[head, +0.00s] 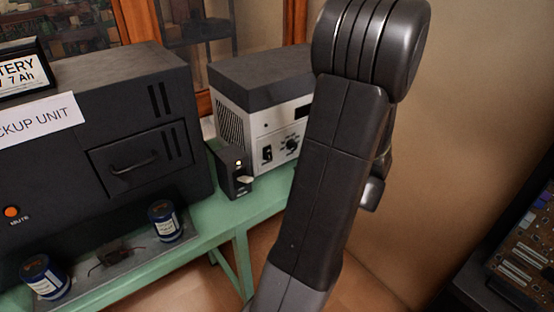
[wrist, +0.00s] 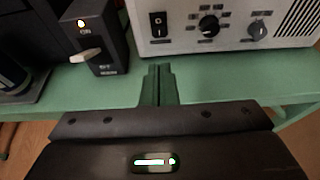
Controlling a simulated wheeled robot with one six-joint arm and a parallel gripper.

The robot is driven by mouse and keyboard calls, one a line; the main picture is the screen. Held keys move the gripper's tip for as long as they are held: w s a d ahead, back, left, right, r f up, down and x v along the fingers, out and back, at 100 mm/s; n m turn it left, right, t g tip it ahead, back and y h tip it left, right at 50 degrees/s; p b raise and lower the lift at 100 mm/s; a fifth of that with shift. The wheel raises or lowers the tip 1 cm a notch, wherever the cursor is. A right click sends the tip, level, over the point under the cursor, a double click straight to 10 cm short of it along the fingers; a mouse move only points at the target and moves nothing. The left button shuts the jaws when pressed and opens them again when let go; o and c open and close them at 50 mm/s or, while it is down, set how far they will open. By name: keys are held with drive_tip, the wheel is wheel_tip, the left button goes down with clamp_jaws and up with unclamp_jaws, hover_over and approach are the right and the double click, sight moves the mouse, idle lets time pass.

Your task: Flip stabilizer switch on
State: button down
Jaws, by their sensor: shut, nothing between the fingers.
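A white-fronted box with a dark top (head: 262,90) stands on the green table, partly hidden by my arm. In the wrist view its front panel (wrist: 225,45) shows a black rocker switch (wrist: 158,24) and two dark knobs to the right. A small black box (head: 230,172) stands left of it, with a lit lamp and a pale lever (head: 244,181); the lever also shows in the wrist view (wrist: 86,55). Either box could be the stabilizer; I cannot read a label. My gripper (wrist: 160,70) is shut and empty, below the rocker switch in the picture, apart from both boxes.
A large black backup unit (head: 135,105) fills the left of the table (head: 215,232). Two blue cylinders (head: 165,221) (head: 43,277) stand before it on a grey tray. A wall is at the right, with a circuit board (head: 525,250) at the far right edge.

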sight(270, 157)
drive_tip(key=p+x, duration=0.1)
drive_tip(key=x, duration=1.3)
drive_tip(key=shift+f, duration=0.15)
drive_tip(key=shift+w+a+f+b, duration=0.1)
drive_tip(key=shift+f+b, duration=0.25)
drive_tip(key=shift+b, duration=0.85)
drive_tip(key=shift+r+p, duration=0.35)
drive_tip(key=s+d+b, duration=0.1)
drive_tip(key=s+d, duration=0.7)
drive_tip(key=s, duration=0.3)
drive_tip(key=shift+s+r+b, duration=0.15)
drive_tip(key=shift+s+b, duration=0.05)
drive_tip(key=shift+b, duration=0.15)
drive_tip(key=shift+w, duration=0.15)
